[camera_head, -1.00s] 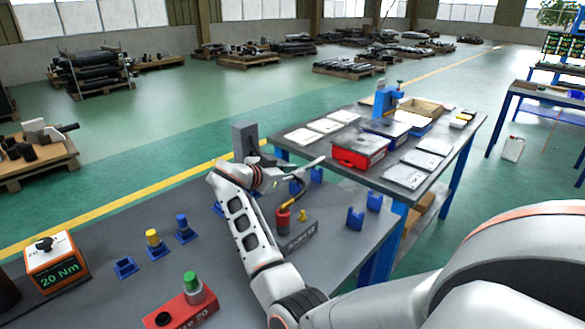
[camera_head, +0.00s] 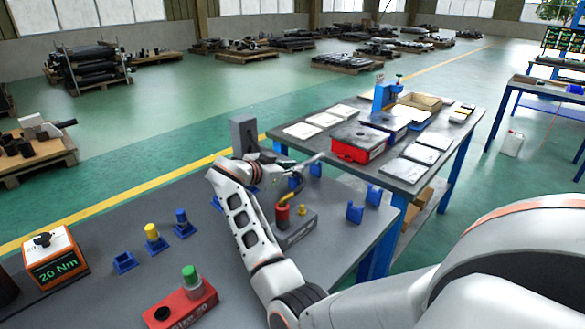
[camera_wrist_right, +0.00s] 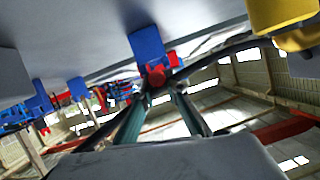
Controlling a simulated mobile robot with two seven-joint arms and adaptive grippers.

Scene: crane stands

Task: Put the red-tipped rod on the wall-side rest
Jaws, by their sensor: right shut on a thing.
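My right gripper (camera_head: 308,164) is low over the far part of the grey table in the head view. In the right wrist view its fingers (camera_wrist_right: 158,92) are shut on the red-tipped rod (camera_wrist_right: 158,76), of which only a small red end shows clearly. The rod cannot be made out in the head view. A blue rest (camera_wrist_right: 147,46) stands just beyond the fingers in the wrist view; whether the rod touches it I cannot tell. Several blue rests stand on the table, two to the right of the gripper (camera_head: 355,213) (camera_head: 373,195) and another behind it (camera_head: 315,170). My left gripper is out of view.
A grey post (camera_head: 243,135) stands close to the gripper's left. An orange torque box (camera_head: 54,258) and a red stand (camera_head: 182,305) are nearer. A second table (camera_head: 405,172) adjoins behind.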

